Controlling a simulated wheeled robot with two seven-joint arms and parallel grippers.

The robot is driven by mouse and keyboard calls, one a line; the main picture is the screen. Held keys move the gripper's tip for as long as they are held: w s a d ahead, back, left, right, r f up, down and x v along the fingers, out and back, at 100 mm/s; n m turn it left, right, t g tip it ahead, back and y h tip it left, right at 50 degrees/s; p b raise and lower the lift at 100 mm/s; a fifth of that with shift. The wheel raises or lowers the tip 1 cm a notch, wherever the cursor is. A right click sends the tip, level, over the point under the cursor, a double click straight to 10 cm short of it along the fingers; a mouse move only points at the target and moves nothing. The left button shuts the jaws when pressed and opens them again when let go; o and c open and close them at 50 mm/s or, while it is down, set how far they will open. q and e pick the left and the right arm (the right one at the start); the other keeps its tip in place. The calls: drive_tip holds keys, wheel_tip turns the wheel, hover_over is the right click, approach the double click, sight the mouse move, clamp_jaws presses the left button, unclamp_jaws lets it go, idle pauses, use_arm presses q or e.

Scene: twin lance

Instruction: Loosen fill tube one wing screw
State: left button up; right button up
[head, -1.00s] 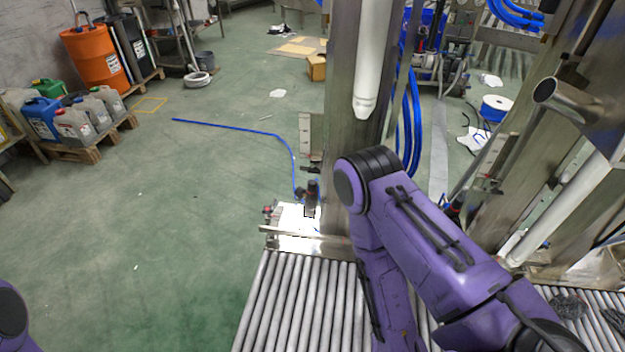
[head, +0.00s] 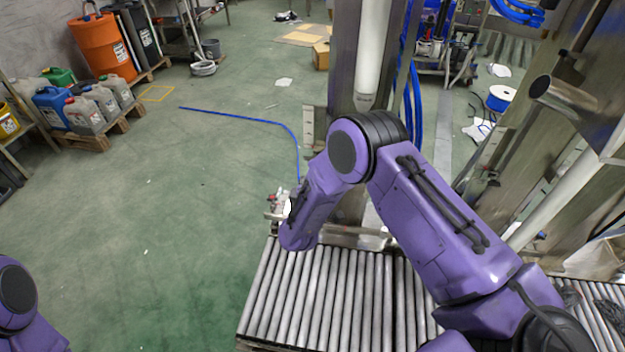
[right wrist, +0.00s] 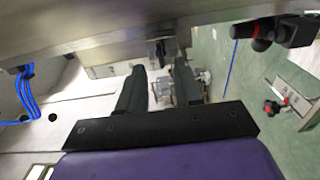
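A white fill tube (head: 372,55) hangs upright beside the steel column in the head view; I cannot tell its number. No wing screw can be made out for certain. In the right wrist view, my right gripper (right wrist: 161,78) has two dark fingers spread apart below a steel beam. A small metal bracket (right wrist: 160,50) sits just beyond the fingertips, and a pale metal fitting (right wrist: 190,88) shows around the right finger. I see nothing clearly clamped. In the head view my right arm hides this gripper. My left gripper is out of view; only part of that arm shows.
A roller conveyor (head: 310,300) lies below my right arm. The steel beam (right wrist: 100,35) runs close above the fingers. Open green floor lies left.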

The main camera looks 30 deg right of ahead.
drive_tip(key=b+x, duration=0.3)
drive_tip(key=x, duration=0.3)
idle(0.3)
clamp_jaws()
